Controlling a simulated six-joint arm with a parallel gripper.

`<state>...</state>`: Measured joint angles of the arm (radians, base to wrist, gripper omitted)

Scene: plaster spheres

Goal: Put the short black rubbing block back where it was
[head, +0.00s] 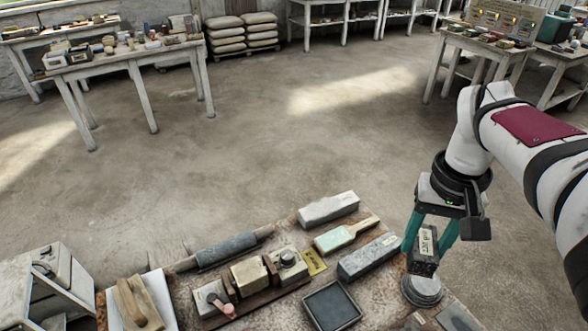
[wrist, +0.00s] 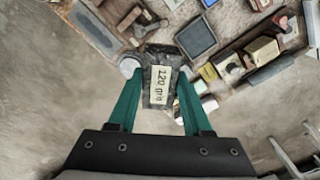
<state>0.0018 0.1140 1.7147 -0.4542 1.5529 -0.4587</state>
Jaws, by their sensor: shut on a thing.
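The short black rubbing block (head: 424,263) hangs between the teal fingers of my gripper (head: 428,242), at the right of the head view. It carries a pale label with dark writing. In the wrist view the block (wrist: 160,92) sits between both fingers, and its label reads "220 grit". My gripper (wrist: 160,78) is shut on it. In the head view the block appears above and just behind a round grey disc (head: 422,291) near the table's right end. Its exact height over the table is hard to tell. The spot it came from cannot be made out.
The cluttered worktable (head: 378,300) holds a long grey block (head: 370,256), a pale grey block (head: 328,208), a green-faced paddle (head: 347,233) and a dark square tray (head: 332,306). A roller (head: 226,248) and boxes stand farther left. Open floor lies beyond the table.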

